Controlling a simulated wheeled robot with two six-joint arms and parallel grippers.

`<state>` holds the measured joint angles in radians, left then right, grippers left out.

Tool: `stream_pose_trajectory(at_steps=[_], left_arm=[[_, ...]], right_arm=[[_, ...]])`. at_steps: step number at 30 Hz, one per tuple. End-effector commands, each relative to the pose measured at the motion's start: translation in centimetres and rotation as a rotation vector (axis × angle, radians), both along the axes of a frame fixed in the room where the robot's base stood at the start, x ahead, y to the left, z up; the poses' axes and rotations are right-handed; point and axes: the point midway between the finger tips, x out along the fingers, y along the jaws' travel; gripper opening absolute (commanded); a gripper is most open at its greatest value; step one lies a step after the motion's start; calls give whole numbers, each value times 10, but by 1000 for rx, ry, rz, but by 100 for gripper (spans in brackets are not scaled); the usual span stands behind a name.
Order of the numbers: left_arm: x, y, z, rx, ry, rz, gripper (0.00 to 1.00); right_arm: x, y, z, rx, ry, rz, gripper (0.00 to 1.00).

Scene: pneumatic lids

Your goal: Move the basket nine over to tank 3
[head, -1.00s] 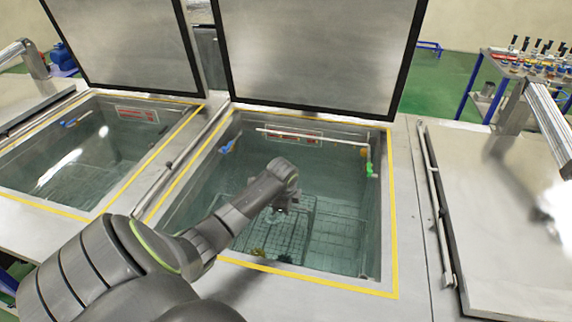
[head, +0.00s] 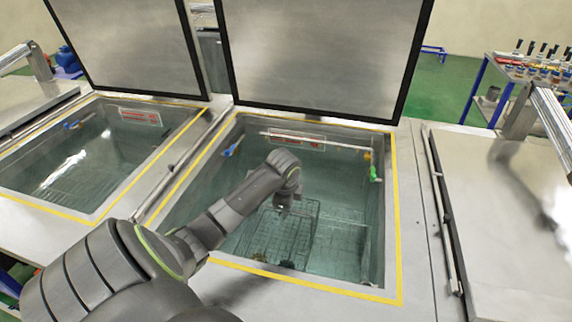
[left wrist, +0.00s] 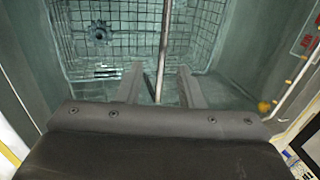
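A wire basket (head: 305,235) stands low in the water of the open middle tank (head: 345,185), with a few small dark parts in it. My left gripper (head: 286,207) reaches down into this tank above the basket. In the left wrist view my left gripper's fingers (left wrist: 162,88) are apart. A thin metal rod (left wrist: 165,40) runs between them with a gap on each side. The basket's mesh (left wrist: 125,45) and a grey round part (left wrist: 98,32) lie beyond the fingers. No basket or tank number is readable. My right gripper is not in view.
Another open tank (head: 85,165) with water is at the left. A tank at the right has its lid (head: 510,225) closed. Raised lids (head: 320,55) stand behind the open tanks. A trolley with bottles (head: 530,65) is at the back right.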

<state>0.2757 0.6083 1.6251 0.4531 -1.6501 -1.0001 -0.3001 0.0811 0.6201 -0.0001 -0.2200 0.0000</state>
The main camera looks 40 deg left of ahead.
Motion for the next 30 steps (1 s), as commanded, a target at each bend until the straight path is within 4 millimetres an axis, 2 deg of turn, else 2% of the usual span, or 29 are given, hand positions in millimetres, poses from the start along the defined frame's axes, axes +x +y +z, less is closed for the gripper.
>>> stream_pose_trajectory(at_steps=[6, 12, 20, 30], left_arm=[[-11, -7, 49, 4, -6, -3, 34], [-20, -13, 86, 1, -3, -2, 34], [-26, -17, 109, -2, 1, 0, 34], [-26, -17, 138, -3, 2, 1, 34]], right_arm=[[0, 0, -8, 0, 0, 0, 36], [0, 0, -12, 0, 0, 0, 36], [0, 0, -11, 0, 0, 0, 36], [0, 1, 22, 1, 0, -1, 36]])
